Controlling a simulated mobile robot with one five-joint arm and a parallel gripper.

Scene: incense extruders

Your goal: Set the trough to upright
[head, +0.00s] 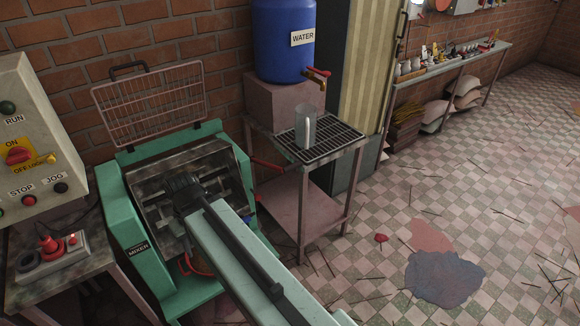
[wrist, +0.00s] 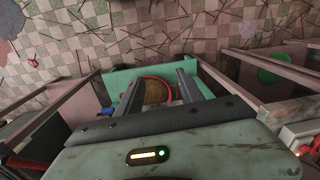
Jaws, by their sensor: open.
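The mixer's trough (head: 215,165) is the stained grey metal bin inside the green mixer (head: 140,285) in the head view. Its inside faces toward me, so it looks tipped forward, though my arm covers much of it. The wire lid (head: 150,100) stands raised behind it. My gripper (head: 183,192) is in front of the trough. In the wrist view my gripper (wrist: 160,80) is open, with its two dark fingers apart. A brown mass in a red-rimmed basin (wrist: 157,91) shows below and between them. I cannot tell whether a finger touches the trough.
A red-handled lever (head: 266,163) sticks out at the mixer's right. The tiled floor beyond has scattered sticks.

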